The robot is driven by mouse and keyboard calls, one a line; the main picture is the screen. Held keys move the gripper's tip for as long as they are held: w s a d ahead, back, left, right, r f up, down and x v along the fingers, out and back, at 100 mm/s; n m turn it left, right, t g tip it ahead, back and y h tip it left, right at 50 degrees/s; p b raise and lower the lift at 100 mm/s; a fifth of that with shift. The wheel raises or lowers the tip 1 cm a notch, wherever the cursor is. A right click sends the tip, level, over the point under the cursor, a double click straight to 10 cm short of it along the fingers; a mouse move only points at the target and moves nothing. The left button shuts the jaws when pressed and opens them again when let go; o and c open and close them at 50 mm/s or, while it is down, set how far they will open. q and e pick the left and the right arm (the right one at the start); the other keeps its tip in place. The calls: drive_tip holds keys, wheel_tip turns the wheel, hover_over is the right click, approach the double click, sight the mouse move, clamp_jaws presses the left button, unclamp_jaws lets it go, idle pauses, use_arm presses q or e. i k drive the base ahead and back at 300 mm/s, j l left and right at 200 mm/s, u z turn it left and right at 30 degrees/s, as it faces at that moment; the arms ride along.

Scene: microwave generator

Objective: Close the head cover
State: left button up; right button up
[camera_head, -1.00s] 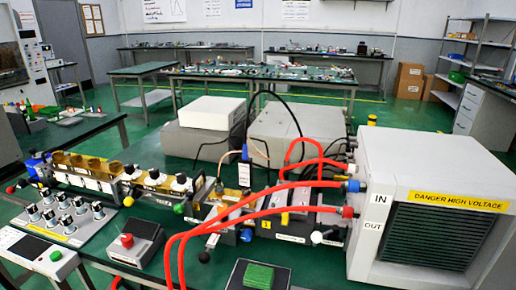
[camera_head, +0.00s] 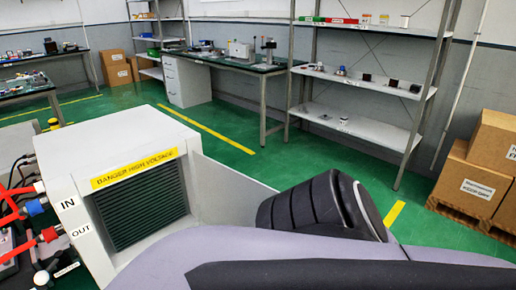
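No head cover can be made out in the current view. The white high-voltage box (camera_head: 110,140) stands at the left, with a yellow danger label, a dark grille and IN and OUT marks. Red hoses (camera_head: 14,215) plug into its left side beside a blue connector (camera_head: 38,206). Only the edge of the rest of the apparatus shows at the far left. A grey and black arm part of mine fills the lower middle and right, close to the camera. Neither gripper's fingers are in view.
A long workbench (camera_head: 236,66) with drawers and a metal shelf rack (camera_head: 361,125) stand at the back. Cardboard boxes (camera_head: 480,165) are stacked at the right. Green floor (camera_head: 230,150) between them is clear.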

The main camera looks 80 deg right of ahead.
sight(228, 197)
drive_tip(key=k+l+z, duration=0.1)
drive_tip(key=z, duration=0.35)
drive_tip(key=l+z, duration=0.2)
drive_tip(key=z, duration=0.2)
drive_tip(key=k+l+z, duration=0.1)
drive_tip(key=z, duration=0.35)
drive_tip(key=l+z, duration=0.25)
drive_tip(key=z, duration=0.2)
drive_tip(key=l+z, duration=0.2)
drive_tip(key=z, duration=0.25)
drive_tip(key=i+l+u, duration=0.45)
drive_tip(key=l, duration=0.15)
drive_tip(key=l+u, duration=0.1)
drive_tip(key=u, duration=0.25)
drive_tip(key=i+l+u, duration=0.1)
drive_tip(key=u, duration=0.25)
drive_tip(key=l+u, duration=0.15)
drive_tip(key=u, duration=0.2)
drive_tip(key=i+l+u, duration=0.1)
drive_tip(key=l+u, duration=0.45)
drive_tip(key=i+l, duration=0.05)
drive_tip(key=l, duration=0.05)
